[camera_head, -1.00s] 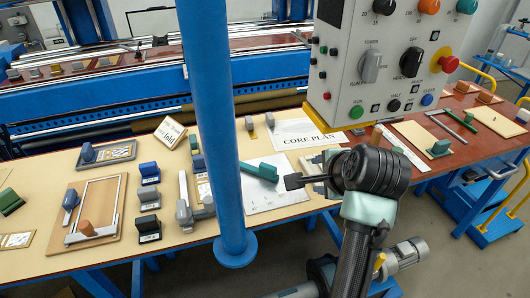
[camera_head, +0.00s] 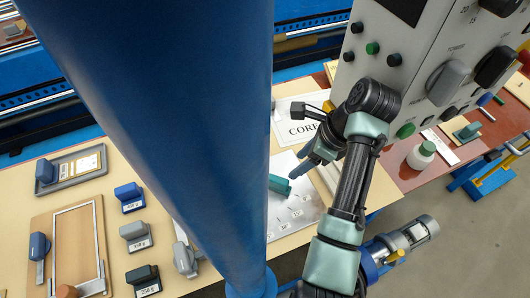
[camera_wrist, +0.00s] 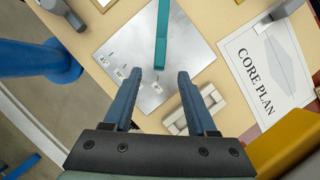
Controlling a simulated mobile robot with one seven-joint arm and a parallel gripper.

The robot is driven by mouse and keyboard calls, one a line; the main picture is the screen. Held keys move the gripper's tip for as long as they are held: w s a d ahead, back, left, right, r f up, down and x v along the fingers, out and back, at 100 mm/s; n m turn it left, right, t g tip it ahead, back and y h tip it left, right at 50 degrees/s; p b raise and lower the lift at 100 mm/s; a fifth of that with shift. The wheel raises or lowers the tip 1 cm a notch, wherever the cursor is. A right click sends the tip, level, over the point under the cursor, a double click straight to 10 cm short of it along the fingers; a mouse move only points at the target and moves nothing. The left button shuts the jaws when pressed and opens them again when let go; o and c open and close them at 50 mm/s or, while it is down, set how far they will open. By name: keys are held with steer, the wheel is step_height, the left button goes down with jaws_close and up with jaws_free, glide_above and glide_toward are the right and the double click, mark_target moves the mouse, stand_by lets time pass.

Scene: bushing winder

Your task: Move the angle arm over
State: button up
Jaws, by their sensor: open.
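The angle arm is a teal bar (camera_wrist: 161,40) lying on a light metal plate (camera_wrist: 118,40) with angle marks along its near edge. In the head view, the angle arm (camera_head: 279,185) shows beside the blue column, which hides part of the plate (camera_head: 300,212). My gripper (camera_wrist: 157,76) is open, its two blue fingers apart and nothing between them. In the wrist view, the arm's near end lies just ahead of the gap between the fingertips. In the head view, my gripper (camera_head: 303,163) is over the plate, close to the arm; its height above it is hard to tell.
A blue column (camera_head: 190,110) stands in front of the table, left of the plate. A control box (camera_head: 430,60) hangs at upper right. A CORE PLAN sheet (camera_wrist: 262,70) and a pale block (camera_wrist: 192,112) lie right of the plate. Several labelled blocks stand at left.

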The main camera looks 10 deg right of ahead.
mark_target(278, 179)
steer(key=p+x, duration=0.1)
steer(key=x, duration=1.1)
steer(key=shift+w+a+f, duration=0.1)
steer(key=shift+a+f, duration=0.1)
jaws_close()
stand_by(1.1)
